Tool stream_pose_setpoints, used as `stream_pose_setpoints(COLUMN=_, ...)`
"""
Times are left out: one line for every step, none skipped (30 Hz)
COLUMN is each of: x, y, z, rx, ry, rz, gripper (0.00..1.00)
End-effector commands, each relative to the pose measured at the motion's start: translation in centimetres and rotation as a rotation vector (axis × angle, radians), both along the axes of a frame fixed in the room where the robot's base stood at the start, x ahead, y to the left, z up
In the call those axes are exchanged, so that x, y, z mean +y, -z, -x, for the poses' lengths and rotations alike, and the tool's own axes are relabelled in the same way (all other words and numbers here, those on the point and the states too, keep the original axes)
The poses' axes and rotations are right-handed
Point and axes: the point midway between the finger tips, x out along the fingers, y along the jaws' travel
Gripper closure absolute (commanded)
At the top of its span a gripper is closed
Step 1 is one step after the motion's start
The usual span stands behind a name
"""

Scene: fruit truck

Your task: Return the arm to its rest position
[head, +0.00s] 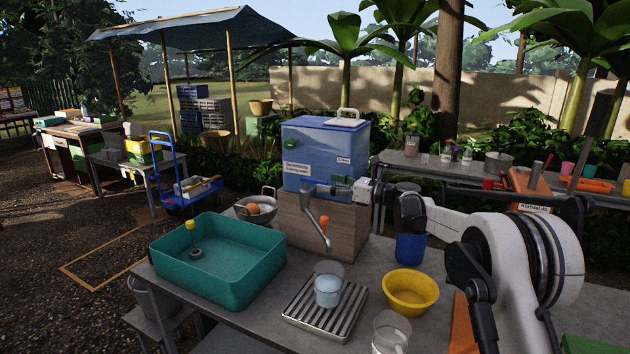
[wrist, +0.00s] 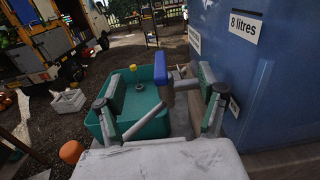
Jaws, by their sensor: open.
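No held object is visible. My white arm (head: 440,215) reaches in from the right, over the table. A cup with pale blue contents (head: 327,290) stands upright on the slatted metal tray (head: 298,318), below the tap.
The container stands on a wooden block (head: 345,235). A green basin (head: 215,285) lies to the left, with a metal pan (head: 258,220) behind it. A yellow bowl (head: 410,290), a blue cup (head: 410,247) and a clear jug (head: 390,335) stand below my arm.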

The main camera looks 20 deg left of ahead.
Motion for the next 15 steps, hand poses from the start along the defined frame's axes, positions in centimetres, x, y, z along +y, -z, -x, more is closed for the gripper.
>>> stream_pose_setpoints(x=0.0, y=0.0, z=0.0, rx=0.0, ry=0.0, rz=0.0, gripper=0.29)
stream_pose_setpoints(x=0.0, y=0.0, z=0.0, rx=0.0, ry=0.0, rz=0.0, gripper=0.29)
stream_pose_setpoints(x=0.0, y=0.0, z=0.0, rx=0.0, ry=0.0, rz=0.0, gripper=0.29)
stream_pose_setpoints(x=0.0, y=0.0, z=0.0, rx=0.0, ry=0.0, rz=0.0, gripper=0.29)
stream_pose_setpoints(x=0.0, y=0.0, z=0.0, rx=0.0, ry=0.0, rz=0.0, gripper=0.29)
stream_pose_setpoints(x=0.0, y=0.0, z=0.0, rx=0.0, ry=0.0, rz=0.0, gripper=0.29)
stream_pose_setpoints(x=0.0, y=0.0, z=0.0, rx=0.0, ry=0.0, rz=0.0, gripper=0.29)
stream_pose_setpoints(x=0.0, y=0.0, z=0.0, rx=-0.001, ry=0.001, rz=0.0, gripper=0.29)
stream_pose_setpoints(x=-0.1, y=-0.1, z=0.0, rx=-0.004, ry=0.001, rz=0.004, gripper=0.29)
stream_pose_setpoints(x=-0.2, y=-0.2, z=0.1, rx=-0.008, ry=0.003, rz=0.007, gripper=0.29)
stream_pose_setpoints(x=-0.3, y=-0.4, z=0.2, rx=-0.015, ry=0.005, rz=0.013, gripper=0.29)
stream_pose_setpoints(x=-0.6, y=-0.7, z=0.3, rx=-0.029, ry=0.008, rz=0.024, gripper=0.29)
stream_pose_setpoints(x=-0.9, y=-1.0, z=0.5, rx=-0.043, ry=0.012, rz=0.038, gripper=0.29)
stream_pose_setpoints(x=-1.3, y=-1.4, z=0.7, rx=-0.061, ry=0.016, rz=0.053, gripper=0.29)
stream_pose_setpoints(x=-1.9, y=-1.9, z=1.0, rx=-0.088, ry=0.022, rz=0.076, gripper=0.29)
